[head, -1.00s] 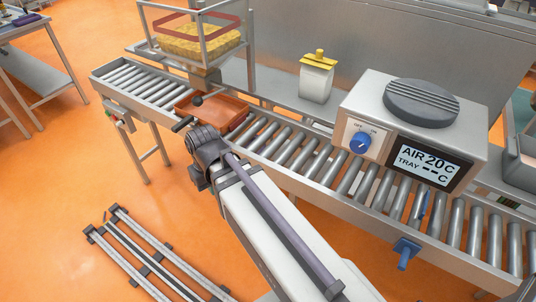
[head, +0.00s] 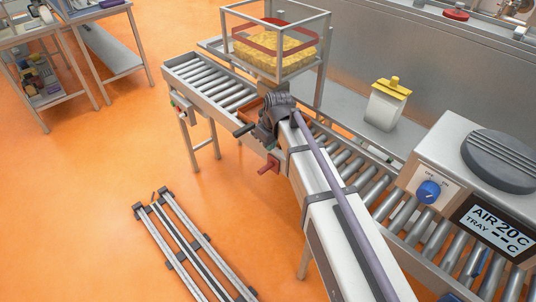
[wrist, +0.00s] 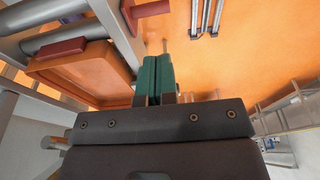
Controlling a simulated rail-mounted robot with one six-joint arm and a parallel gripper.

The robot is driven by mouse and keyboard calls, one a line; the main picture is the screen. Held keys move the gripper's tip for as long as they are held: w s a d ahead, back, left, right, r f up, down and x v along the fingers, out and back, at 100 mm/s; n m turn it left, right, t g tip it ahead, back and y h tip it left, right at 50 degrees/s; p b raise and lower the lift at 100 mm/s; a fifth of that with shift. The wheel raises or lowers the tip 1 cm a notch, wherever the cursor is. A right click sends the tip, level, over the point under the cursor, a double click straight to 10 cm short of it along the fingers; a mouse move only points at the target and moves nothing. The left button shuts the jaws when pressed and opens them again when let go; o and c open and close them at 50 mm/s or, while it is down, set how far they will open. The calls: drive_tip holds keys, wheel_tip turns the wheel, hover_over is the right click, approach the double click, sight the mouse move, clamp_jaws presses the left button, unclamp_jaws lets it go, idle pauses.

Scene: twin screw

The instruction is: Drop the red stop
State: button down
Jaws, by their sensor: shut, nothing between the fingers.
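The red stop has a red handle (head: 268,165) on the near side of the conveyor, just below and right of my gripper in the head view. In the wrist view, a red bar (wrist: 152,8) shows outside the rail, and a red block (wrist: 60,48) sits by the rollers, beside the tray. My gripper (head: 243,130) is over the conveyor's near edge by the orange-red tray (head: 248,108). Its green fingers (wrist: 153,75) are together and empty in the wrist view, apart from the red parts. My arm hides part of the tray and rollers.
A framed hopper (head: 275,50) of yellow pieces stands above the conveyor (head: 210,82). A yellow-topped white container (head: 387,105) and a machine with a blue knob (head: 429,191) are to the right. Floor rails (head: 185,235) lie in front, with open floor to the left.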

drive_tip(key=f+b, duration=0.4)
drive_tip(key=w+a+f+b, duration=0.1)
drive_tip(key=f+b, duration=0.3)
drive_tip(key=w+f+b, duration=0.1)
drive_tip(key=f+b, duration=0.3)
drive_tip(key=f, duration=0.1)
drive_tip(key=shift+a, duration=0.35)
wheel_tip(320, 180, down, 5)
drive_tip(key=b, duration=0.4)
drive_tip(key=shift+r+b, duration=0.2)
drive_tip(key=shift+b, duration=0.1)
drive_tip(key=shift+s+r, duration=0.1)
drive_tip(key=shift+s, duration=0.15)
drive_tip(key=p, duration=1.4)
approach(263, 169)
drive_tip(key=shift+s+d+r, duration=0.25)
drive_tip(key=shift+r, duration=0.3)
drive_tip(key=shift+s+d+r, duration=0.2)
drive_tip(key=shift+d+r, duration=0.05)
drive_tip(key=shift+r, duration=0.3)
